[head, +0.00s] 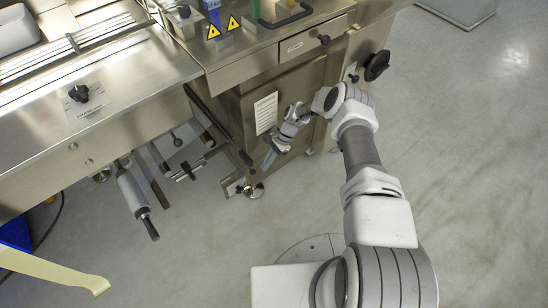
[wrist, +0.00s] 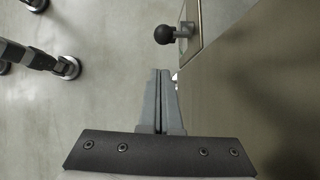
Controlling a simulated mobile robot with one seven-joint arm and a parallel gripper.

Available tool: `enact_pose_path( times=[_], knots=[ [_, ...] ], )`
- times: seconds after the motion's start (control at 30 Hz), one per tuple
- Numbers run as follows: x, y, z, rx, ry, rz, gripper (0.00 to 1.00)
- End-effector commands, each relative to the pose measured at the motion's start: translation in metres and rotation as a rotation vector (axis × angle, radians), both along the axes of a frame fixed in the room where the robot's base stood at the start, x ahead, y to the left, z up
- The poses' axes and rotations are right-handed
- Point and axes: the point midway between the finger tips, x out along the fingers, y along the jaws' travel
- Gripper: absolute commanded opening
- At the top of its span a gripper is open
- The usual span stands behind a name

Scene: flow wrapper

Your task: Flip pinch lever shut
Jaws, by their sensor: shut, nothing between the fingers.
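My gripper (wrist: 160,72) shows in the wrist view with its two grey fingers together and nothing between them. A black ball knob (wrist: 164,35) on a short grey stem sits just beyond the fingertips, apart from them, beside the edge of a metal panel. It looks like the pinch lever's knob, but I cannot tell its full shape or position. In the head view my gripper (head: 269,159) points down beside the steel cabinet, below a white label. A black handle (head: 246,158) stands just left of it; I cannot tell whether it is the same part.
The steel cabinet wall (wrist: 258,80) fills the right of the wrist view, close to the fingers. Machine feet (wrist: 68,68) stand at the left. A roller with a black end (head: 133,192) juts out at the left in the head view.

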Motion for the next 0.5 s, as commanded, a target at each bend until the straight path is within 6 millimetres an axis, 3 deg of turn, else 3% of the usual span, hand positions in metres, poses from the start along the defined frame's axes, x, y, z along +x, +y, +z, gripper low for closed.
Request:
enact_pose_path(
  times=[0.2,0.5],
  knots=[
    [-0.009,0.016,0.006,0.001,0.001,-0.001,0.00],
    [-0.011,0.019,0.008,0.000,0.002,0.000,0.00]
  ],
)
